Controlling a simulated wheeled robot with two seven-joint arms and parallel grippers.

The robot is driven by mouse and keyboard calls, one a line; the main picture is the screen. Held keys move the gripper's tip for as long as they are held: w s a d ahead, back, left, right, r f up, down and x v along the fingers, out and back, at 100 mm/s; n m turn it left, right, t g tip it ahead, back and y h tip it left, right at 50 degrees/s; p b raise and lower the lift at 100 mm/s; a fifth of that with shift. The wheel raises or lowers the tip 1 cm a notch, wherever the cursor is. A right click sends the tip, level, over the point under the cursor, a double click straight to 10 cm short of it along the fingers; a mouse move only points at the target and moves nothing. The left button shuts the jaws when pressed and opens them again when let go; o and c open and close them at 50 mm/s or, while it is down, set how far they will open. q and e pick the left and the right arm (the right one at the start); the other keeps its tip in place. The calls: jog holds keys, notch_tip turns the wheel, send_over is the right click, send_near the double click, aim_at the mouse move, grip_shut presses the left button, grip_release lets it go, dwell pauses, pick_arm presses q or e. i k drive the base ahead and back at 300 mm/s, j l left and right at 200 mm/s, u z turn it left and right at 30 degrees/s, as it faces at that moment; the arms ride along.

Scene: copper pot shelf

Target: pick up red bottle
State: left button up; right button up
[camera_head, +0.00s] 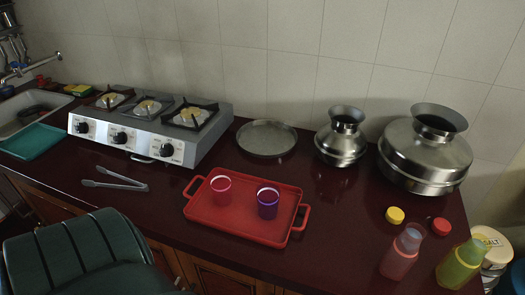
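The red bottle (399,257) stands at the front right of the dark red counter (335,225). It is translucent pinkish red with a pale, clear upper part, and it leans to the right in the picture. It looks uncapped. A red cap (441,226) and a yellow cap (395,215) lie on the counter behind it. A yellow-green bottle (459,266) stands to its right, apart from it, near the counter's right edge. Neither of my grippers shows in the head view.
A red tray (228,225) with a red cup (221,189) and a purple cup (267,204) lies left of the bottle. Metal pots (424,155) (341,145) stand behind. A green chair (85,255) is at the front left. A salt container (492,245) stands beyond the right edge.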

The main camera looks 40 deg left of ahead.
aim_at(400, 255)
jog(key=i+j+u, duration=0.1)
jog(key=u, duration=0.35)
jog(key=i+j+u, duration=0.15)
jog(key=u, duration=0.25)
jog(key=i+u, duration=0.15)
jog(key=u, duration=0.3)
jog(key=z, duration=1.45)
jog(key=u, duration=1)
jog(key=z, duration=0.8)
